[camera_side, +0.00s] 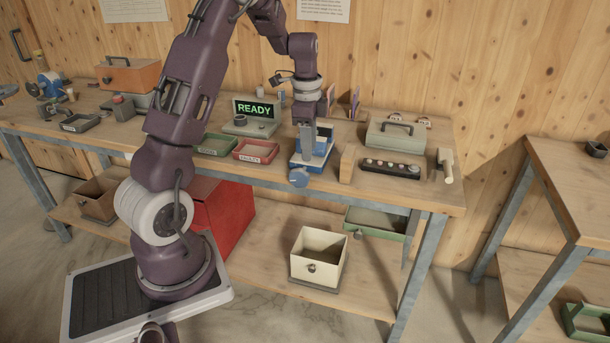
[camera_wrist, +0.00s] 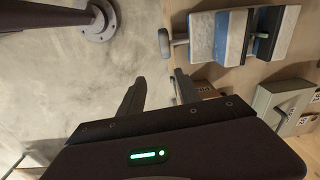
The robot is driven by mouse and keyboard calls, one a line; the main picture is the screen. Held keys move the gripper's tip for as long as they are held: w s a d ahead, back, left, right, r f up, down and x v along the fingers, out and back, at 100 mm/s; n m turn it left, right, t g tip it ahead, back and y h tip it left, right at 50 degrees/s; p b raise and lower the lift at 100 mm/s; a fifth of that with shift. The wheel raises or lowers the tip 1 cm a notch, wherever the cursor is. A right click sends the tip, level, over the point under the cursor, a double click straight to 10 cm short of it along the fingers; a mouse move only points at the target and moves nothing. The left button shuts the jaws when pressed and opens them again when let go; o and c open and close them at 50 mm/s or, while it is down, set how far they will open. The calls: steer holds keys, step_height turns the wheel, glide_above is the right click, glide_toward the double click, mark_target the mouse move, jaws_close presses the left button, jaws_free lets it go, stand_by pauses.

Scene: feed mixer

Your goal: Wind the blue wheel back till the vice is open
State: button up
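The vice (camera_side: 313,150) stands at the front part of the bench, with blue parts and pale grey blocks. Its blue wheel (camera_side: 299,177) sticks out past the bench's front edge. In the wrist view the vice (camera_wrist: 232,38) is at the upper right. The wheel (camera_wrist: 165,43) shows there nearly edge-on and looks grey, at the end of a short shaft. My gripper (camera_wrist: 158,88) is open, with nothing between its fingers. The wheel lies beyond the fingertips and apart from them. How far the vice jaws stand apart is hard to tell.
A lit READY screen (camera_side: 254,109) stands behind and left of the vice. A red tray (camera_side: 256,151) and a green tray (camera_side: 213,145) lie left. A wooden block (camera_side: 348,163), a dark button strip (camera_side: 390,168) and a green-grey case (camera_side: 396,134) are right. Open floor lies in front.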

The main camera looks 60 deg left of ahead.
mark_target(303, 170)
steer(key=shift+m+g, duration=0.3)
steer(key=shift+m, duration=0.2)
steer(key=a+f, duration=0.1)
steer(key=f, duration=0.1)
steer(key=a+f, duration=0.1)
steer(key=a, duration=0.1)
steer(key=shift+s+f, duration=0.15)
steer(key=shift+f, duration=0.25)
step_height(303, 170, down, 7)
steer(key=shift+r, duration=0.2)
jaws_close()
